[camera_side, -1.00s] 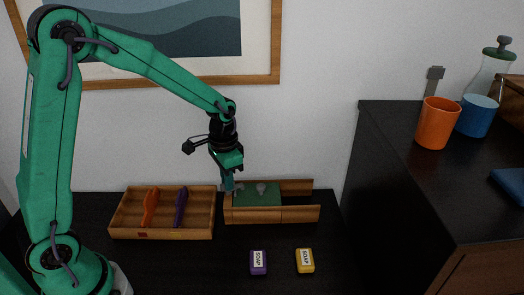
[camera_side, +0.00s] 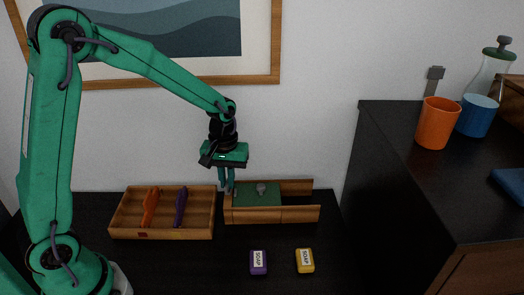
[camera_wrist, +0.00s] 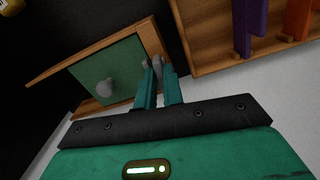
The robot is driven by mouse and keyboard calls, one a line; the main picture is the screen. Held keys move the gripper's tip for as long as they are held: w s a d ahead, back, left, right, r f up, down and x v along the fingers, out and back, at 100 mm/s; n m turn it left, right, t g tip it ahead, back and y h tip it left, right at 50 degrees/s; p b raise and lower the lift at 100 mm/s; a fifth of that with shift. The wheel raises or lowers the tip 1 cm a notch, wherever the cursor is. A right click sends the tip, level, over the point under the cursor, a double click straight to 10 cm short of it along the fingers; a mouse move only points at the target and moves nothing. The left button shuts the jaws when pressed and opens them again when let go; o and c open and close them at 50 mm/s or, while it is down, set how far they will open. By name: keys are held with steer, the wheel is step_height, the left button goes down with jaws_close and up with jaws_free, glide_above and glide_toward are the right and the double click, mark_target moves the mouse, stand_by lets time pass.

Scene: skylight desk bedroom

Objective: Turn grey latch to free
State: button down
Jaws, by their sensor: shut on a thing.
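A wooden box (camera_side: 298,214) with a green lid (camera_side: 250,200) stands on the dark desk. A round grey knob (camera_side: 261,188) sits on the lid; the knob also shows in the wrist view (camera_wrist: 104,88). The grey latch (camera_wrist: 157,66) is at the box's end wall, beside the lid's edge. My gripper (camera_side: 228,192) points down at the left end of the box. In the wrist view my gripper (camera_wrist: 158,76) has its two fingers shut on the latch, which is partly hidden between them. The latch's exact angle is hard to tell.
A wooden tray (camera_side: 165,234) with an orange-handled (camera_side: 151,207) and a purple-handled item (camera_side: 180,207) stands close on the left. Purple soap (camera_side: 258,262) and yellow soap (camera_side: 305,261) lie in front. A dark cabinet (camera_side: 400,170) rises at the right.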

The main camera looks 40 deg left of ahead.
mark_target(227, 182)
steer(key=shift+n, duration=0.9)
steer(key=c, duration=1.5)
jaws_free()
steer(key=shift+r, duration=0.15)
step_height(227, 182, up, 7)
steer(key=shift+r, duration=0.3)
